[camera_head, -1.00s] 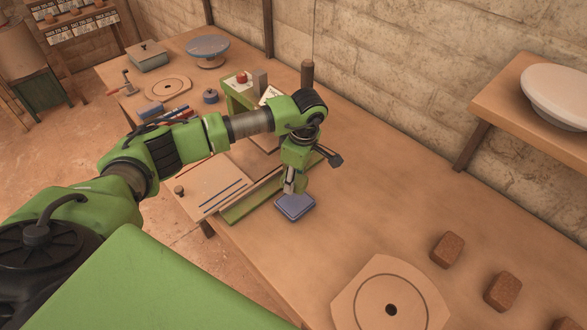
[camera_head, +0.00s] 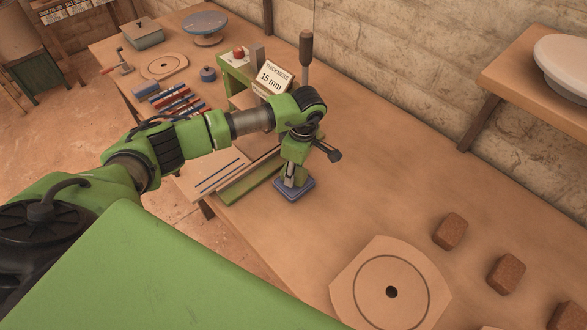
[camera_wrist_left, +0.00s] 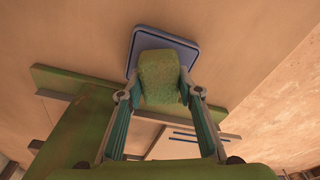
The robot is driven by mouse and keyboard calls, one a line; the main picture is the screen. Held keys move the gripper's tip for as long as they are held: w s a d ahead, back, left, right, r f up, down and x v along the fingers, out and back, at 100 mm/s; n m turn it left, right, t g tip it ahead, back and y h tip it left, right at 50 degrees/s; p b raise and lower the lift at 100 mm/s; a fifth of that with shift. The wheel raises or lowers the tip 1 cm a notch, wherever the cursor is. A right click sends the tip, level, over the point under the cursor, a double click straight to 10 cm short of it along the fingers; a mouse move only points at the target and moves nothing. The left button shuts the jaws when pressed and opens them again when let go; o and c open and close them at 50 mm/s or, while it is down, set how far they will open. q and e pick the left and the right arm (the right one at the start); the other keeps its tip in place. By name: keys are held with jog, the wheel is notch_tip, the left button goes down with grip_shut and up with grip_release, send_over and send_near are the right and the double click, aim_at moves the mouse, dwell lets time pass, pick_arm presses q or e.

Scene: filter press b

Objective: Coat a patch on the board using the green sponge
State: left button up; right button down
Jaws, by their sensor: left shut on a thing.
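My left gripper (camera_head: 291,180) is shut on the green sponge (camera_wrist_left: 160,76), which sits between its two fingers in the left wrist view. The gripper is over a small blue tray (camera_head: 304,193). The tray also shows behind the sponge in the left wrist view (camera_wrist_left: 190,50); I cannot tell whether the sponge touches it. A pale board with blue lines (camera_head: 208,170) lies to the left, partly hidden by my arm. It also shows low in the left wrist view (camera_wrist_left: 172,150). My right gripper is out of view.
A green strip (camera_head: 252,182) lies between the board and the tray. A sign reading "THICKNESS 15 mm" (camera_head: 273,77) stands behind my arm. A pale slab with a hole (camera_head: 367,267) and several brown blocks (camera_head: 450,231) are at the right.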

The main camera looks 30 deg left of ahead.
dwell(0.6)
pick_arm(q)
jog(key=shift+f, duration=0.2)
jog(key=shift+f+b, duration=0.3)
jog(key=shift+b, duration=0.2)
dwell(0.7)
jog(key=shift+s+f, duration=0.1)
dwell(0.9)
jog(key=shift+r+p, duration=0.35)
jog(key=shift+r, duration=0.6)
jog(key=shift+r+p, duration=1.4)
jog(key=shift+r, duration=1.25)
